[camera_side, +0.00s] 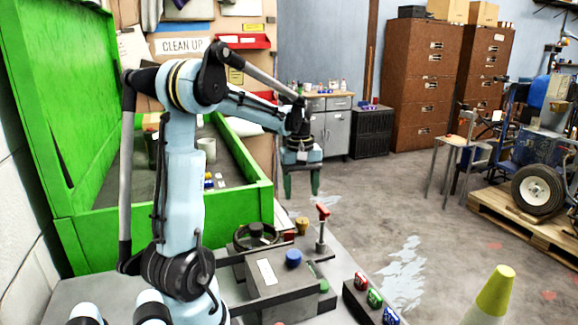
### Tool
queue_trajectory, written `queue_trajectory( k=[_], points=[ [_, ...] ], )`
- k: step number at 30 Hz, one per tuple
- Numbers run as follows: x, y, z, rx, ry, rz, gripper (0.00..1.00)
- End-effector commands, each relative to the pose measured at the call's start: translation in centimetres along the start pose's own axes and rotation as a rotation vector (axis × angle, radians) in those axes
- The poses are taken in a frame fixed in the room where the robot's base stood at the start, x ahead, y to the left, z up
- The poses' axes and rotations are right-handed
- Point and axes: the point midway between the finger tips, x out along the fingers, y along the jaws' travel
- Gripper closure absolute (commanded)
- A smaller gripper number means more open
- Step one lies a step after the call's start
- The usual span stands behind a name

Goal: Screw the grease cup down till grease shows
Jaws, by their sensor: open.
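My gripper (301,192) points down with its two green fingers apart and nothing between them. It hangs above the back part of the grey machine (262,272). A small brass-coloured cup (302,225), which looks like the grease cup, stands upright at the machine's back edge, below my gripper and apart from it. Its thread and any grease are too small to make out. A blue round knob (293,258) sits on the machine nearer the camera.
A red-topped lever (322,212) stands just right of the brass cup. A dark handwheel (256,236) is to its left. A block with red, green and blue buttons (372,298) lies front right, near a yellow-green cone (495,292). A green bin (262,203) stands behind left.

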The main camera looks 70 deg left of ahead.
Motion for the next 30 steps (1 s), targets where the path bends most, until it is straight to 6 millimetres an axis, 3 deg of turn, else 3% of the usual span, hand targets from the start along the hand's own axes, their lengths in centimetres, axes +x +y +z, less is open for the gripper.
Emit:
queue_trajectory(
  k=[9, 15, 29, 30],
  points=[
    [5.3, 0.1, 0.0, 0.002, 0.001, 0.001, 0.37],
    [7.6, 0.1, 0.0, 0.002, 0.001, 0.001, 0.37],
    [8.7, 0.0, 0.0, 0.003, 0.001, 0.001, 0.37],
    [8.7, 0.0, 0.0, 0.003, 0.001, 0.001, 0.41]
  ],
)
